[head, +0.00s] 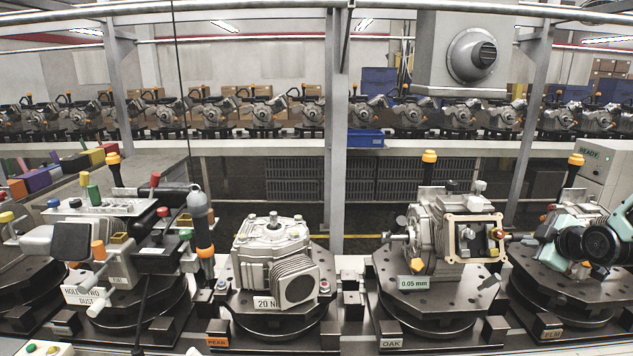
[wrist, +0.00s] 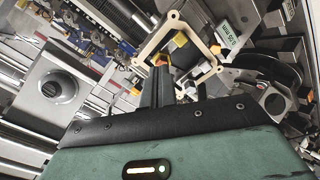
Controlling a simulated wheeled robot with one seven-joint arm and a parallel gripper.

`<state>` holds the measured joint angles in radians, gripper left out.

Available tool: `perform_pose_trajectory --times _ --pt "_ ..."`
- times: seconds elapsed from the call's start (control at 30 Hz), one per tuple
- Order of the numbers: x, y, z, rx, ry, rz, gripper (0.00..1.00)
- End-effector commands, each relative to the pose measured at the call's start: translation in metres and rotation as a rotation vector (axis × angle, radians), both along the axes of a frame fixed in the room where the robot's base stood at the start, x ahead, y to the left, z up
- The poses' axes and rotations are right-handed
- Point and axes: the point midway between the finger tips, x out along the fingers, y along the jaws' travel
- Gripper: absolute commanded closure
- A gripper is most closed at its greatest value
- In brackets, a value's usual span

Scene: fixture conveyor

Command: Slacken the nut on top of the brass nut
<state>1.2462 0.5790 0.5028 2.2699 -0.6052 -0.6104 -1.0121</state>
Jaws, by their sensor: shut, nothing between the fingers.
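A cream square frame (head: 451,240) is on the front of the grey housing on the OAK fixture, and it also shows in the wrist view (wrist: 146,52).
The housing's fixture plate (head: 395,268) carries a green 0.05 mm tag (head: 413,282). A grey gearbox (head: 272,245) stands on the PEAN fixture to the left. A cluttered fixture (head: 120,235) is further left. An orange-capped post (head: 429,157) rises behind the housing.

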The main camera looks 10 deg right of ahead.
Motion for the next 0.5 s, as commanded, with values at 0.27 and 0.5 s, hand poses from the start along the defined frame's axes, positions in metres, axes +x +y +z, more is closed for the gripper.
perform_pose_trajectory --times 0.27,0.5 --pt "0.009 -0.003 -0.008 -0.059 0.015 0.035 1.0" --pt "0.034 -0.01 -0.023 -0.057 0.014 0.034 1.0"
